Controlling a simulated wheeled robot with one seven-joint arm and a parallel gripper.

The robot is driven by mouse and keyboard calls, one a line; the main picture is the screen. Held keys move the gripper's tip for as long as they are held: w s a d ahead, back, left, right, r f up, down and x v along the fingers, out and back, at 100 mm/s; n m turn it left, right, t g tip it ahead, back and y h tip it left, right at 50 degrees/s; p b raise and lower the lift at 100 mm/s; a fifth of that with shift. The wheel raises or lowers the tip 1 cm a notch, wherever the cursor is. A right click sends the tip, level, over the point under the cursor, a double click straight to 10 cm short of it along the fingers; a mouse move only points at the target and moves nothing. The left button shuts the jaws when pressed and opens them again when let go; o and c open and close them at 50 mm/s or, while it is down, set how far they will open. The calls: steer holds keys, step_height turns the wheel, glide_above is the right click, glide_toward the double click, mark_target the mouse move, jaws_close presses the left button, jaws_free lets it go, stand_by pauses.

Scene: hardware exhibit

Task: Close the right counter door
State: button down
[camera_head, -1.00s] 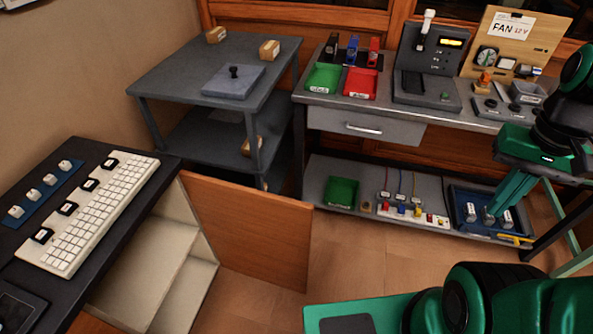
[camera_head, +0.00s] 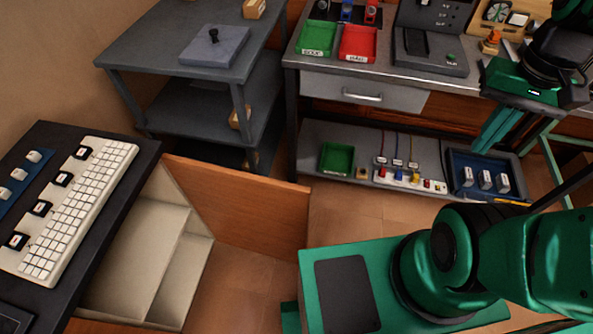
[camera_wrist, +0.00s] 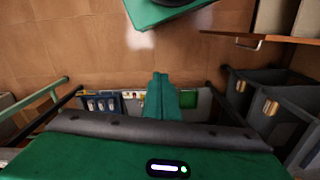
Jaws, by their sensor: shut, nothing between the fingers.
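The right counter door (camera_head: 240,208) is a brown wooden panel that stands swung open from the dark-topped counter (camera_head: 105,215). The pale inside of the cabinet (camera_head: 140,255) shows to its left. My gripper (camera_head: 497,130) is at the right of the head view, over the front of the workbench and well apart from the door. Its green fingers are together and empty. In the wrist view the gripper (camera_wrist: 160,85) points down toward the floor, and a wooden panel with a metal handle (camera_wrist: 248,42) shows at the upper right.
A keyboard (camera_head: 75,205) lies on the counter. A grey shelf unit (camera_head: 130,75) stands behind the door. The workbench drawer (camera_head: 365,92) is shut, and the bench's lower shelf holds a green tray (camera_head: 337,158) and a blue tray (camera_head: 485,175). Bare floor (camera_head: 350,215) lies right of the door.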

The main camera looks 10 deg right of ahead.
steer(key=w+a+f+n+g, duration=0.15)
steer(key=w+a+f, duration=0.25)
steer(key=w+a, duration=0.6)
steer(key=w+a+f+n, duration=0.35)
steer(key=w+a, duration=0.45)
steer(key=a, duration=0.4)
steer(key=a+f, duration=0.6)
steer(key=a, duration=0.6)
steer(key=s+f, duration=0.5)
steer(key=f, duration=0.6)
steer(key=shift+n, duration=0.3)
steer(key=shift+s+d, duration=0.1)
